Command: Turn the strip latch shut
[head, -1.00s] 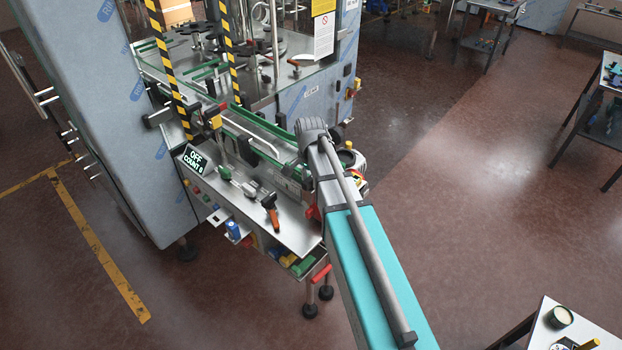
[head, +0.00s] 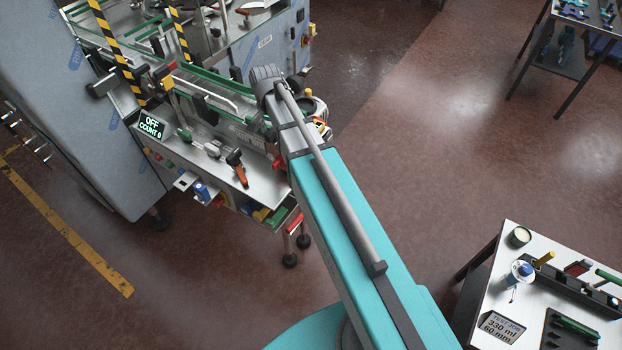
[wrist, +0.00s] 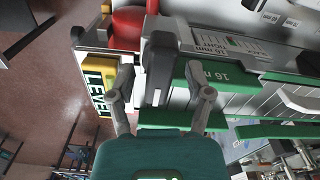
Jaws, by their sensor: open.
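In the wrist view my gripper (wrist: 161,97) is open. Its two grey fingers stand apart over the rail area of the machine. A dark grey upright lever-like piece (wrist: 160,62) shows between and beyond the fingers; it may be the strip latch, but I cannot tell for sure. I cannot tell whether a finger touches it. In the head view my arm hides the gripper and the latch area at the machine's right end.
A yellow "LEVEL" block (wrist: 97,78) and a red part (wrist: 127,28) sit close to the fingers. In the head view, the display (head: 151,125) reads "OFF COUNT 0". A bench (head: 480,275) is at lower right.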

